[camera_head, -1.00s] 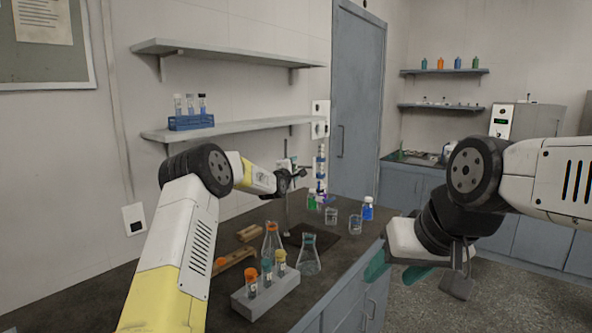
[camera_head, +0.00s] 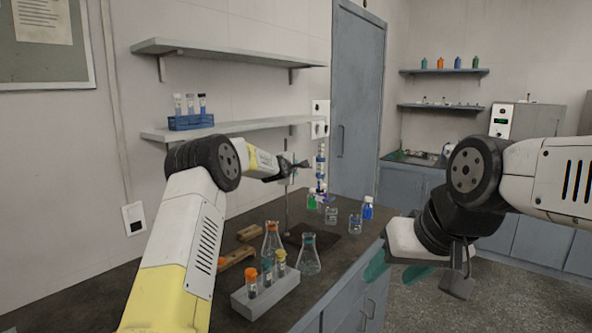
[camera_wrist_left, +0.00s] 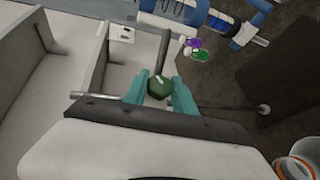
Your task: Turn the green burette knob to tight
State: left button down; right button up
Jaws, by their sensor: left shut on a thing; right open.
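My left gripper (camera_head: 301,163) is at the upper part of the burette stand. In the left wrist view its teal fingers (camera_wrist_left: 160,92) are shut on the green burette knob (camera_wrist_left: 158,86), one on each side. The knob is dark green with a pale mark across its top. In the head view the knob is too small to tell. The burette (camera_head: 320,168), with blue fittings, stands upright just right of the gripper; part of it also shows in the left wrist view (camera_wrist_left: 185,13). My right gripper (camera_head: 394,270) is open and empty, right of the bench, over the floor.
Small bottles and beakers (camera_head: 355,223) stand around the burette. Flasks (camera_head: 309,258) and a grey rack (camera_head: 264,297) of capped tubes stand nearer on the dark bench (camera_head: 335,272). A wall shelf (camera_head: 225,131) is behind my left arm.

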pick_arm(q)
jog(key=c, duration=1.1)
grip_release()
jog(key=shift+o, duration=0.2)
jog(key=v, duration=0.7)
jog(key=shift+s, duration=0.4)
